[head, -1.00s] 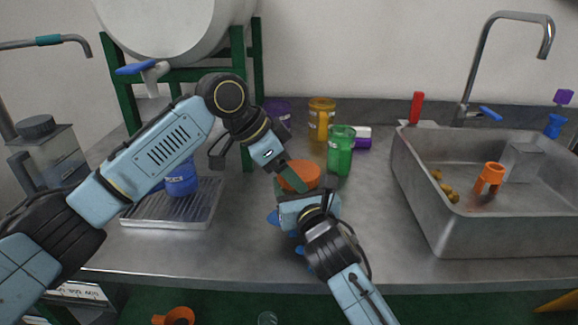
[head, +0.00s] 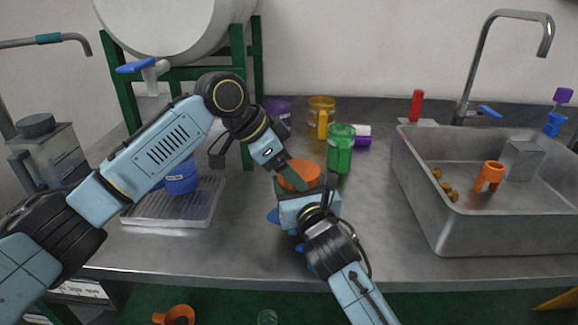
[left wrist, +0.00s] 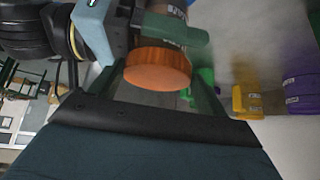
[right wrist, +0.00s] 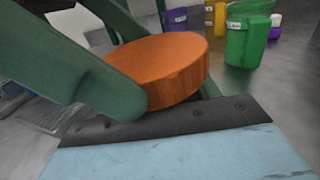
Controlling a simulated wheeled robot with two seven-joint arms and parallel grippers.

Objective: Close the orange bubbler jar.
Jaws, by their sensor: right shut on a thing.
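The orange bubbler jar's round orange lid (head: 300,174) sits at the table's centre. The jar's brownish labelled body (left wrist: 168,12) shows above the lid in the left wrist view. My right gripper (head: 308,203) is shut around the body, just below the lid; a green finger crosses it. My left gripper (head: 291,180) reaches down from the upper left. Its fingers lie on either side of the lid and look open; I cannot tell whether they touch it. The lid (right wrist: 165,70) fills the middle of the right wrist view, partly covered by a green finger. The seam between lid and body is hidden.
A green jar (head: 340,148), a yellow jar (head: 321,112) and a purple jar (head: 277,108) stand behind. A blue jar (head: 182,180) stands on a ribbed tray (head: 165,212) to the left. A metal sink (head: 480,238) is on the right. The front table is clear.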

